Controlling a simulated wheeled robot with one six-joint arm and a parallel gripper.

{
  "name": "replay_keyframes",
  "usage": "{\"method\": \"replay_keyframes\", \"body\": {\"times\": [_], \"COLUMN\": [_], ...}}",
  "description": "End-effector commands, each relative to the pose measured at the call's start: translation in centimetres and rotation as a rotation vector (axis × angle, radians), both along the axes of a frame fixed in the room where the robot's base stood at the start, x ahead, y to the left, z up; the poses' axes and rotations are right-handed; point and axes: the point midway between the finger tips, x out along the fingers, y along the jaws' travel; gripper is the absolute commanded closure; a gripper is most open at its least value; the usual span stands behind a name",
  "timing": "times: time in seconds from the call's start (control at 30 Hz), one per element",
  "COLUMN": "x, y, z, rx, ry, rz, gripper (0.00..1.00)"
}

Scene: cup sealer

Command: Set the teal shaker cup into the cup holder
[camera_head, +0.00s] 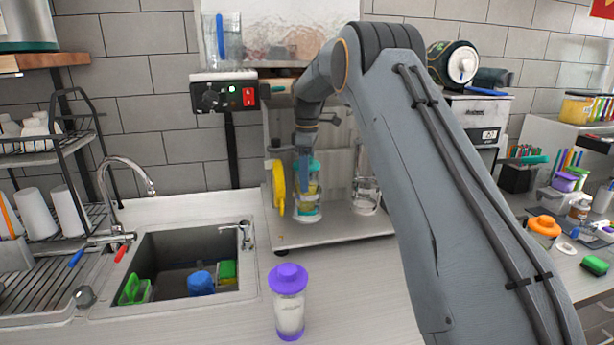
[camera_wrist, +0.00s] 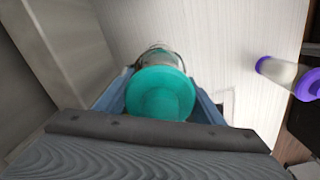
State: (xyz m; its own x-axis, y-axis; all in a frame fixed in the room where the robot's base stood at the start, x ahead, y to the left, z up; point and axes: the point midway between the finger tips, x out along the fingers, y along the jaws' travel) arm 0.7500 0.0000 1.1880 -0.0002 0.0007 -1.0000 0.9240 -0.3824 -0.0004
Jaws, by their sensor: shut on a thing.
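The teal shaker cup (camera_head: 307,212) is upright at the sealing machine, with a teal lid and a teal base. My gripper (camera_head: 304,176) reaches down on it and is shut on it. In the wrist view the round teal lid (camera_wrist: 160,95) fills the space between the blue fingers, and the lid hides most of the cup. A clear, round, holder-like piece (camera_head: 287,207) shows by the cup, at its left in the head view. I cannot tell whether the cup is inside it or in front of it, nor whether the cup's base is resting.
A purple-lidded shaker cup (camera_head: 289,306) stands on the counter in front; it also shows in the wrist view (camera_wrist: 280,72). A yellow part (camera_head: 278,188) is left of the cup, and another clear vessel (camera_head: 366,190) is at right. The sink (camera_head: 190,245) lies left.

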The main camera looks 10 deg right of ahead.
Motion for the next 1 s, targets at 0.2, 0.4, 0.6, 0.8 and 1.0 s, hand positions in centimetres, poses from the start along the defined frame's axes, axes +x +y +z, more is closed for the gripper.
{"method": "replay_keyframes", "body": {"times": [0.2,0.4,0.6,0.8,1.0], "x": [0.0,0.0,0.0,0.2,0.2], "y": [0.0,0.0,0.0,0.0,0.0], "z": [-0.4,-0.4,-0.1,2.2,6.3], "rx": [0.000,0.000,0.000,0.000,0.000], "ry": [0.000,0.000,0.000,-0.004,-0.004], "rz": [0.000,0.000,0.000,0.000,0.000], "gripper": [0.28,0.19,0.19,0.19,0.19]}}
